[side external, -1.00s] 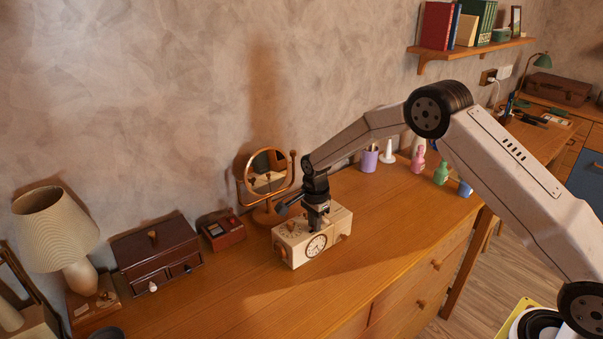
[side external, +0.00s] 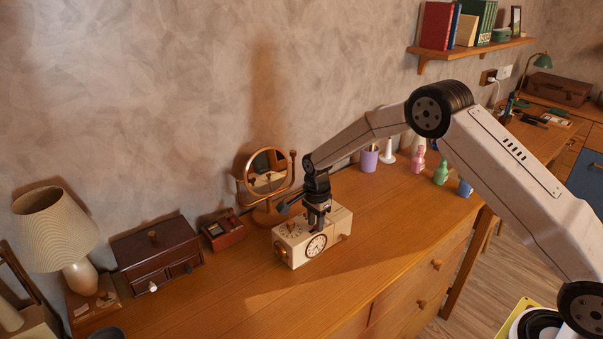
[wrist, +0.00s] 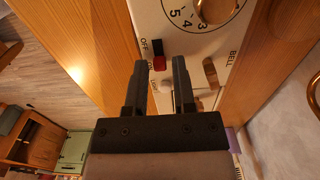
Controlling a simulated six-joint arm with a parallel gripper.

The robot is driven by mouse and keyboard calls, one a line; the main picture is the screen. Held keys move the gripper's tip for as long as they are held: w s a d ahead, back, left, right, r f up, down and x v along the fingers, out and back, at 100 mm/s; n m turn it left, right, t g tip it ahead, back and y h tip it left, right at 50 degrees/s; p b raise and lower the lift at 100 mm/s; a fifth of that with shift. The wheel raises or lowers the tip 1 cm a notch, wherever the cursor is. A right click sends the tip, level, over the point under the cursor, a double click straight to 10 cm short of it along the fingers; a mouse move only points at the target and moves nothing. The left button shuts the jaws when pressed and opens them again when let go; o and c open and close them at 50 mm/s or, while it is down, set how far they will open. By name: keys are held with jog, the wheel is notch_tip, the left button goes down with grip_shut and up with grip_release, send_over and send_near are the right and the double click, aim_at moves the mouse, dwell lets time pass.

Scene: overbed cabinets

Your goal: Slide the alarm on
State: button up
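The cream box-shaped alarm clock (side external: 292,252) stands on the wooden cabinet top, with a round clock face on its front. In the wrist view its top panel (wrist: 200,42) shows a numbered dial and OFF, BELL and LIGHT labels. A small red and black slide switch (wrist: 158,58) lies beside OFF; I cannot tell which part is the knob. My gripper (wrist: 162,64) is open, its two fingers apart and pointing at the panel near the switch. In the side view my gripper (side external: 318,224) is over the clock's top; contact is unclear.
A round mirror (side external: 268,170) stands close behind the clock. A small red-brown box (side external: 223,232), a dark drawer chest (side external: 155,258) and a lamp (side external: 57,228) are to the left. Several small bottles and cups stand at the right. The cabinet top in front is clear.

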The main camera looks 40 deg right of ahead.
jog(key=shift+r, duration=0.2)
jog(key=shift+r, duration=2.8)
jog(key=shift+s+r, duration=0.1)
jog(key=shift+s+r+n, duration=0.35)
jog(key=shift+s+n, duration=0.1)
jog(key=shift+n, duration=0.05)
jog(key=s+r+n+t, duration=0.1)
jog(key=s+r+n, duration=0.1)
jog(key=s+n, duration=0.6)
jog(key=s+a+r+n+t, duration=0.1)
jog(key=s+n, duration=0.7)
jog(key=s, duration=0.9)
jog(key=shift+s+r+n+t, duration=0.3)
jog(key=shift+s+r+n, duration=0.1)
jog(key=shift+r, duration=0.5)
